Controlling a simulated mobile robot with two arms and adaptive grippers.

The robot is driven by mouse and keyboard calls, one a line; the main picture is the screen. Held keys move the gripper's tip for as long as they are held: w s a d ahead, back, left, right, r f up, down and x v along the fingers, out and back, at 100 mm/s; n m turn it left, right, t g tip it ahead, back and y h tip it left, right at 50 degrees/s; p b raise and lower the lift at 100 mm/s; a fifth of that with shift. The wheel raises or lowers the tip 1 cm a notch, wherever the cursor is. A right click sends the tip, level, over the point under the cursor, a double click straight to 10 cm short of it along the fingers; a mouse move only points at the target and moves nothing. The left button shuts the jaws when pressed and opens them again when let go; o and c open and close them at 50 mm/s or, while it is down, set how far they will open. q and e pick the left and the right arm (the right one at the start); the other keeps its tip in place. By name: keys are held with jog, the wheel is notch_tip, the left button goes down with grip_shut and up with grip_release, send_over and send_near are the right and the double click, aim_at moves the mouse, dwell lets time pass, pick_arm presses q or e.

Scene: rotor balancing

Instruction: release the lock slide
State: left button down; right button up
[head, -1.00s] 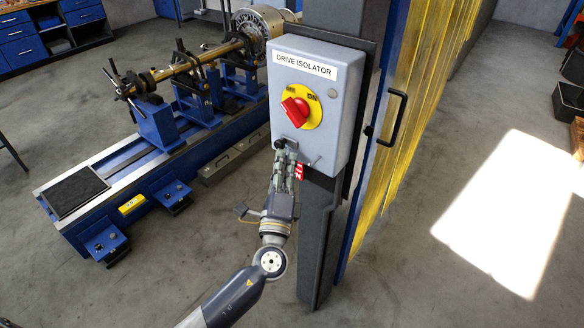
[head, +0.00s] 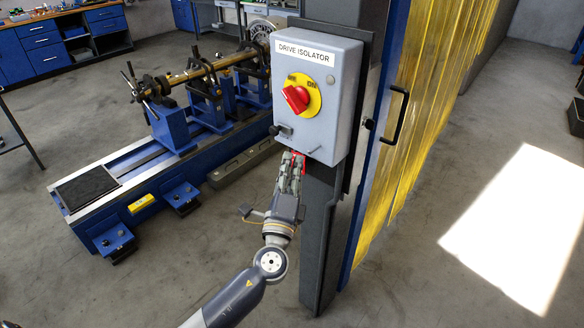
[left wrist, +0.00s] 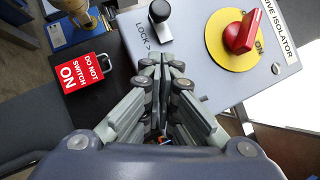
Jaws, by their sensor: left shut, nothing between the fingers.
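The lock slide (head: 285,131) is at the lower left of the grey drive isolator box (head: 335,132). In the left wrist view its black knob (left wrist: 159,11) stands on a bright metal base, beside the print "LOCK >". My left gripper (head: 291,158) is shut and empty just below the box, apart from the knob. In the left wrist view its fingertips (left wrist: 164,62) are together below the knob. The red switch handle (head: 296,98) sits on a yellow plate above the slide. My right gripper is not in view.
A red padlock (left wrist: 82,73) labelled "DO NOT SWITCH ON" is below the box, mostly hidden behind my fingers in the head view. A dark post (head: 323,235) carries the box. A yellow curtain (head: 432,110) is at right, and a blue balancing machine (head: 165,180) at left.

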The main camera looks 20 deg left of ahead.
pick_arm(q)
jog(key=a+b+v, duration=0.1)
jog(key=b+v, duration=0.2)
jog(key=v, duration=0.5)
jog(key=shift+s+d+f, duration=0.2)
jog(key=shift+s+f, duration=0.05)
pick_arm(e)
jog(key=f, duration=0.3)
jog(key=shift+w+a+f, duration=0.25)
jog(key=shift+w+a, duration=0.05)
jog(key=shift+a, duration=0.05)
pick_arm(q)
jog(key=shift+f, duration=0.1)
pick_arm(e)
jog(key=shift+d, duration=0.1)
